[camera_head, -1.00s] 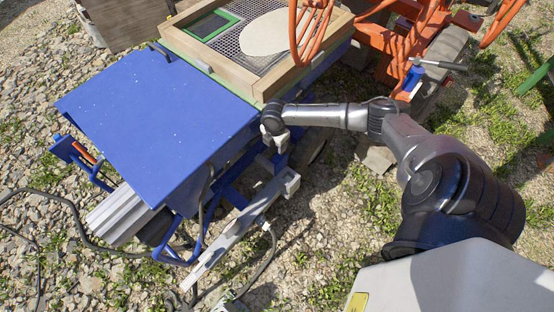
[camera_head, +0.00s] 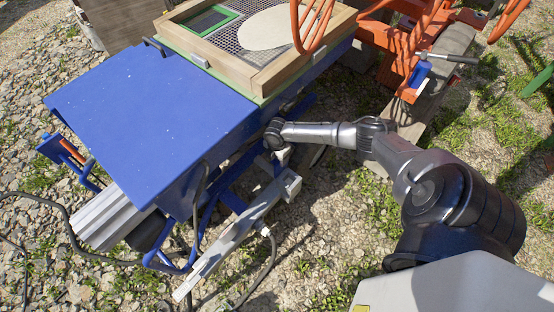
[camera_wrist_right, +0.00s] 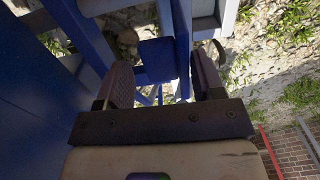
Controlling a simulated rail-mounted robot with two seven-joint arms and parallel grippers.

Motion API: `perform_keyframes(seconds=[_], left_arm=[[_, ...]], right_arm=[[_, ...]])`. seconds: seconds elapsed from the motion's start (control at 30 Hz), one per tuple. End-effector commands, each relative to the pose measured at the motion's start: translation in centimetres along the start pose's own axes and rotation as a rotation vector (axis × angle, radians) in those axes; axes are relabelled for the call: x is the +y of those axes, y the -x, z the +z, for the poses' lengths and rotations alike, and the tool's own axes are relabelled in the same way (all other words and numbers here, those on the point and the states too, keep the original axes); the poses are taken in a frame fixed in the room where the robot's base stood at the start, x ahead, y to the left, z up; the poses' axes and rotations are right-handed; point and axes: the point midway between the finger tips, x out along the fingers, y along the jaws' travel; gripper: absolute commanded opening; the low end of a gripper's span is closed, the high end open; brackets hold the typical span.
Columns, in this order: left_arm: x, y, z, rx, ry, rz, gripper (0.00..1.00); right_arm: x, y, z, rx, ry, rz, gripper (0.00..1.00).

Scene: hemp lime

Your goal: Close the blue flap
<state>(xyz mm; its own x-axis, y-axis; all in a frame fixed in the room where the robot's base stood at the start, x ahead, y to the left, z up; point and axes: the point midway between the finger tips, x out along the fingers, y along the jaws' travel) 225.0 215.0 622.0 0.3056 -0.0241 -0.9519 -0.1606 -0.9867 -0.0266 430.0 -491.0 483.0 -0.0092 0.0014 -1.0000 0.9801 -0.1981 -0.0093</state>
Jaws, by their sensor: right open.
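A large flat blue panel (camera_head: 150,115) tops the machine in the head view. I cannot tell for sure whether this panel is the flap. My right arm comes in from the right, and its wrist is low beside the machine's near right side. My right gripper (camera_wrist_right: 160,82) is open in the right wrist view, pointing in among blue frame bars. A small blue block (camera_wrist_right: 157,60) shows between and just beyond its fingers; I cannot tell whether they touch it. The fingertips are mostly hidden in the head view. My left gripper is not in view.
A wooden-framed tray (camera_head: 262,80) with mesh sits behind the panel. A grey metal rail (camera_head: 240,228) and cables lie close below my right wrist. Orange machinery (camera_head: 425,50) stands at the back right.

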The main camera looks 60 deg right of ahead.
Motion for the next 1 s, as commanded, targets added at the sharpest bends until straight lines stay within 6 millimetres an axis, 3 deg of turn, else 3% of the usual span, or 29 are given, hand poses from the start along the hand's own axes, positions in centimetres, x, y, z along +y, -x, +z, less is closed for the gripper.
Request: perform_keyframes(seconds=[0.43,1.0], left_arm=[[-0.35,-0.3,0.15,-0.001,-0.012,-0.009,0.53],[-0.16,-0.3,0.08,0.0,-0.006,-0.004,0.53]], right_arm=[[-0.01,-0.62,-0.02,0.0,0.0,0.0,0.62],[-0.02,-0.61,-0.02,0.0,0.0,0.0,0.07]])
